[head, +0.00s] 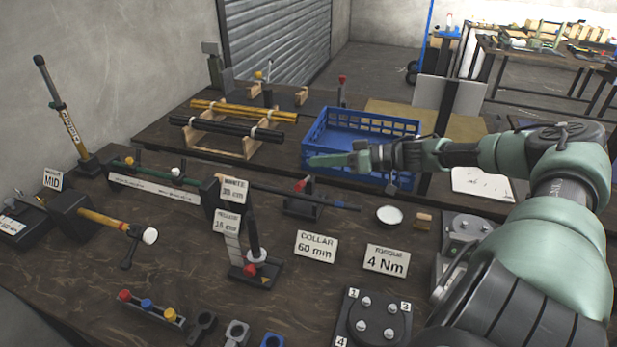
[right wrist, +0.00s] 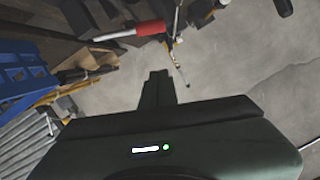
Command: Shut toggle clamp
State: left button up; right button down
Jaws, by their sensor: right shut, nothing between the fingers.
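A low black fixture with a red grip (head: 301,186) stands on the near bench in the head view and looks like the toggle clamp. A dark bar runs right from it. My right gripper (head: 312,160) reaches in from the right, level, with its fingers shut and empty. Its tips appear just above the red grip, and a gap shows. In the right wrist view, the shut fingers (right wrist: 157,76) point towards a red grip (right wrist: 150,28) on a pale metal lever, apart from it. I cannot tell whether the clamp is open or shut. My left gripper is not in view.
A blue crate (head: 330,125) stands just behind my right gripper. A red-topped post (head: 342,90) rises behind the crate. Black and yellow tubes lie on a wooden rack (head: 237,145). A black post stand (head: 257,262) and label cards (head: 316,246) are nearer.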

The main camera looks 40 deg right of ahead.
aim_at(304, 182)
jog(key=w+a+f, duration=0.1)
jog(key=a+f, duration=0.1)
jog(key=f, duration=0.1)
jog(key=shift+w+a+p, duration=0.15)
jog(key=shift+w+p, duration=0.25)
jog(key=shift+s+a+f, duration=0.15)
jog(key=shift+a+f, duration=0.05)
jog(key=shift+f, duration=0.5)
